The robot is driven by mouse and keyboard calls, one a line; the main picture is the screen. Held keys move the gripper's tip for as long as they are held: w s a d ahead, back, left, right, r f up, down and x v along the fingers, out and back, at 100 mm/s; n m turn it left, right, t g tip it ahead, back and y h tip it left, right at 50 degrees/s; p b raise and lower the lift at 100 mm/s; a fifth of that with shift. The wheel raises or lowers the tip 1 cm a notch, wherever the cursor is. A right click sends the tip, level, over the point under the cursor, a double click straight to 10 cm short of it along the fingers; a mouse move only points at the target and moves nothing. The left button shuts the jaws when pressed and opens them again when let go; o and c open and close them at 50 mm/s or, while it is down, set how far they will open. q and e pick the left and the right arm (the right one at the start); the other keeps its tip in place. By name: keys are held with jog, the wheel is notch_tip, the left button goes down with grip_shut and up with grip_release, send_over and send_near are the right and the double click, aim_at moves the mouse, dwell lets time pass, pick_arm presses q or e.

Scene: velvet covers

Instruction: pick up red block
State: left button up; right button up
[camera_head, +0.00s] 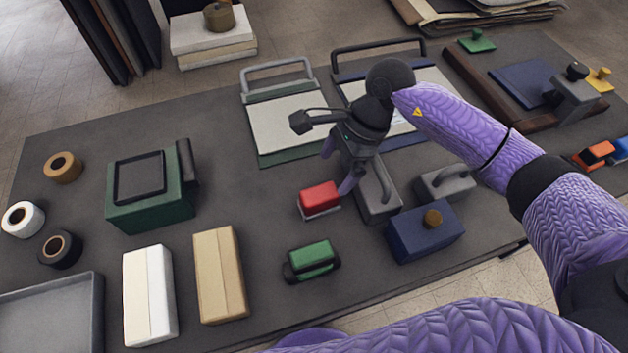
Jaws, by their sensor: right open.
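The red block (319,196) sits on a small grey base on the dark table, near the middle of the camera_head view. My right gripper (338,172) comes in from the right on a purple-sleeved arm and points down. Its fingers are open, just above and to the right of the red block. One fingertip appears close beside the block's right side; I cannot tell whether they touch. My left gripper is not seen.
A grey handled block (376,192) stands right beside the red block. A blue box (424,232) and a green block (311,260) are nearer. A green box (150,190) stands left; the table (245,195) between it and the red block is clear.

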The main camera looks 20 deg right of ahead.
aim_at(320, 193)
jog(key=x, duration=0.3)
jog(key=b+x, duration=0.1)
jog(key=x, duration=0.1)
jog(key=b+x, duration=0.1)
jog(key=x, duration=0.2)
jog(key=shift+s+a+f, duration=0.2)
jog(key=shift+s+a, duration=0.2)
jog(key=shift+a, duration=0.05)
jog(key=shift+f, duration=0.1)
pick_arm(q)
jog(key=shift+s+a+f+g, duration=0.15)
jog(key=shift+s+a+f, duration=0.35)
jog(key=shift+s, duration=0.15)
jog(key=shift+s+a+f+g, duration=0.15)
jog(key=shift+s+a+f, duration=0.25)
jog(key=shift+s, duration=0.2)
pick_arm(e)
jog(key=shift+c, duration=1.3)
grip_shut()
notch_tip(320, 193, up, 9)
jog(key=p, duration=0.3)
jog(key=shift+r, duration=0.6)
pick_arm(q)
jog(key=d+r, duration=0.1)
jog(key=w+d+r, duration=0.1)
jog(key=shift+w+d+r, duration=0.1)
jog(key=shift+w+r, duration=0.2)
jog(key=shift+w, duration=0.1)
